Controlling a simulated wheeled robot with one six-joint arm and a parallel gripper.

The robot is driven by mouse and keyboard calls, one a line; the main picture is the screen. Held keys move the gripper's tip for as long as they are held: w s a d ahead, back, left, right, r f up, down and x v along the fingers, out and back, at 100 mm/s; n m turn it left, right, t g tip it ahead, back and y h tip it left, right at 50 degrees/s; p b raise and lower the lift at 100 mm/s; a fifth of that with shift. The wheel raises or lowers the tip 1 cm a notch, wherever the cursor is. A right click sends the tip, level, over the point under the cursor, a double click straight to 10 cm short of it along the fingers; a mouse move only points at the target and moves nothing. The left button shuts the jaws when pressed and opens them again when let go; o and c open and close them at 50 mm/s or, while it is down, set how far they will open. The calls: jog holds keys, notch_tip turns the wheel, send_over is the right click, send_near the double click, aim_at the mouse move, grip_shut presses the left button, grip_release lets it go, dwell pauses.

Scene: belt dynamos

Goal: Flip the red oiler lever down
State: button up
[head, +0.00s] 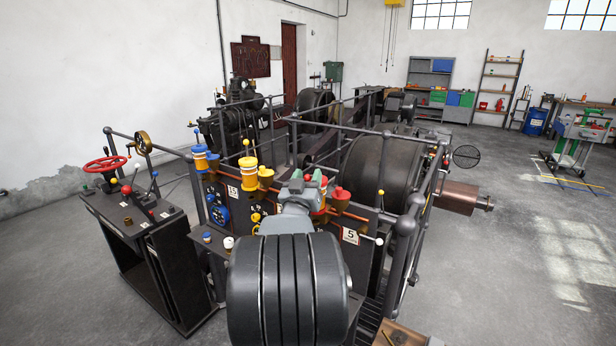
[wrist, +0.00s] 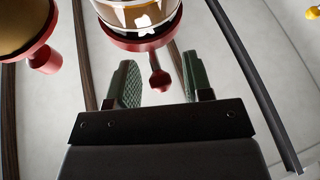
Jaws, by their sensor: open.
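The red oiler (wrist: 140,38) has a glass body and a red base at the top of the wrist view. Its short red lever (wrist: 159,80) sticks out from the base, with its knobbed end toward my gripper. My gripper (wrist: 157,63) is open, with one green finger on each side of the lever. A gap shows between the lever and each finger. In the head view my gripper (head: 304,184) is in front of the red oiler (head: 321,204) and hides most of it; the lever is hidden there.
A red cup (head: 341,197) is close to the right of my gripper. It seems to be the cup (wrist: 25,28) at the wrist view's left. A yellow oiler (head: 249,172) and a blue oiler (head: 200,158) stand to the left. Dark railings (head: 405,226) stand at the right.

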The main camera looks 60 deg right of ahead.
jog(key=shift+c, duration=0.4)
grip_shut()
jog(key=shift+f+b, duration=0.15)
jog(key=shift+b, duration=0.2)
jog(key=shift+f+t+b, duration=0.3)
jog(key=shift+f+b, duration=0.05)
jog(key=shift+b, duration=0.9)
jog(key=shift+n+h+b, duration=0.3)
jog(key=shift+h+b, duration=0.2)
jog(key=shift+b, duration=0.7)
jog(key=shift+r, duration=0.2)
